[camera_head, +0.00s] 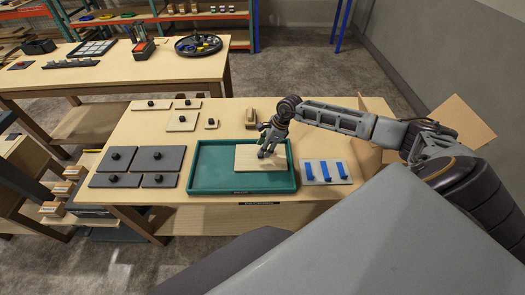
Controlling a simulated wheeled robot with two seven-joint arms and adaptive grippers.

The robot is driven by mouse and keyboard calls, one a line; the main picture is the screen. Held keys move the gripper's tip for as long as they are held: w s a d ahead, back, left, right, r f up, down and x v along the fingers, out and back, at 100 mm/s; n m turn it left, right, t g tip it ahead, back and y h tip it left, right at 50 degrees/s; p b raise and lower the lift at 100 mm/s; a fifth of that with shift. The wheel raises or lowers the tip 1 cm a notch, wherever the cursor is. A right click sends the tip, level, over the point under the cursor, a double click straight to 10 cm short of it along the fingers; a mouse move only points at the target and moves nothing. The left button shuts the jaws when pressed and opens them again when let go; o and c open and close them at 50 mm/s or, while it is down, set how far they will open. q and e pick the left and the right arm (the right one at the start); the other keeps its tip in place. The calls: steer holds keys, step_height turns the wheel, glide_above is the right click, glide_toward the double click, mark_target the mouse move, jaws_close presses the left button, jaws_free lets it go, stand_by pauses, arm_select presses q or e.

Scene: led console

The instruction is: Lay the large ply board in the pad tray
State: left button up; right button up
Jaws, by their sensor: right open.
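The large ply board (246,160) is a pale wooden rectangle. It lies inside the green pad tray (213,181), towards the tray's right half. My right gripper (264,153) is open, just over the board's right part; part of the board and its knob, if it has one, is hidden behind the fingers. I cannot tell whether the fingers touch the board. My left gripper is not in view.
Several grey boards with black knobs (159,158) lie left of the tray, smaller ply boards (183,121) behind them. A light panel with blue bars (323,172) is right of the tray. A wooden block (251,120) stands behind it. An open cardboard box (462,122) is at the right.

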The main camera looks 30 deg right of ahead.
steer(key=b+v, duration=0.1)
steer(key=v, duration=0.8)
steer(key=shift+b, duration=0.3)
